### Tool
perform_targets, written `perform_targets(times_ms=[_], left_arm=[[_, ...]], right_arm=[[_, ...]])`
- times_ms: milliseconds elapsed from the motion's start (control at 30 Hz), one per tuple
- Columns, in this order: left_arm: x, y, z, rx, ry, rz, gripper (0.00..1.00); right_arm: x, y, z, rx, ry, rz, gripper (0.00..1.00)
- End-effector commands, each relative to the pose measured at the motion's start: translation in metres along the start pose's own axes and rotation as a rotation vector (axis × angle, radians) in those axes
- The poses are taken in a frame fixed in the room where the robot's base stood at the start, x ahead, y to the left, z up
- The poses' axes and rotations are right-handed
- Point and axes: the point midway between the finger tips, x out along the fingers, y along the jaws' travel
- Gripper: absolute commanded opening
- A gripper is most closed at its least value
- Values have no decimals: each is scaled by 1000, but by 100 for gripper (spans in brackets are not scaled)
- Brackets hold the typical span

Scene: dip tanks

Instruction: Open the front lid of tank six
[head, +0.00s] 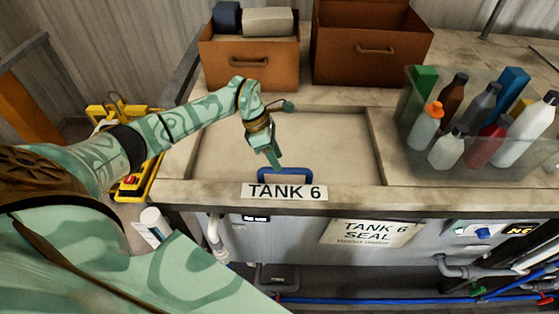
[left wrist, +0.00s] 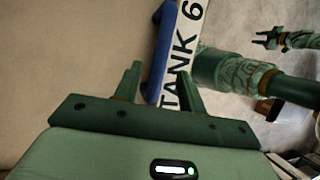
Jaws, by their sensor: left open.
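The tank's lid (head: 320,135) is a flat beige panel lying level in the worktop, closed. A blue handle (head: 287,172) stands at its front edge, just behind the "TANK 6" label (head: 285,192). My left gripper (head: 274,163) is open and points down at the handle's left part. In the left wrist view the blue handle (left wrist: 160,50) runs up between the lines of the two spread fingers (left wrist: 160,84); I cannot tell whether they touch it. My right gripper (left wrist: 266,38) shows small at the upper right of the left wrist view; its jaw state is unclear.
A clear bin (head: 415,150) of several bottles stands on the worktop to the right. Two brown boxes (head: 250,62) (head: 370,55) stand behind the lid. A "TANK 6 SEAL" notice (head: 370,232) and pipes (head: 470,268) are on the front. The lid's top is clear.

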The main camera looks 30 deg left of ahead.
Motion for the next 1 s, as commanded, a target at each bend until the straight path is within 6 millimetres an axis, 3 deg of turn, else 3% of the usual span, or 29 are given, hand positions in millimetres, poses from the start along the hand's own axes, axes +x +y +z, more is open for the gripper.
perform_targets(times_ms=[200, 533, 567, 700, 1000], left_arm=[[28, 0, 1, 0, -2, -1, 41], [33, 0, 0, 1, 0, 1, 41], [33, 0, 0, 1, 0, 1, 38], [32, 0, 0, 1, -1, 1, 0], [33, 5, 0, 2, -1, 2, 0]], right_arm=[[-5, 0, 0, 0, 0, 0, 36], [-5, 2, 0, -2, -1, 3, 36], [-5, 3, 0, -2, -1, 3, 36], [-5, 4, 1, -3, -2, 4, 36], [2, 4, 2, -3, -3, 5, 36]])
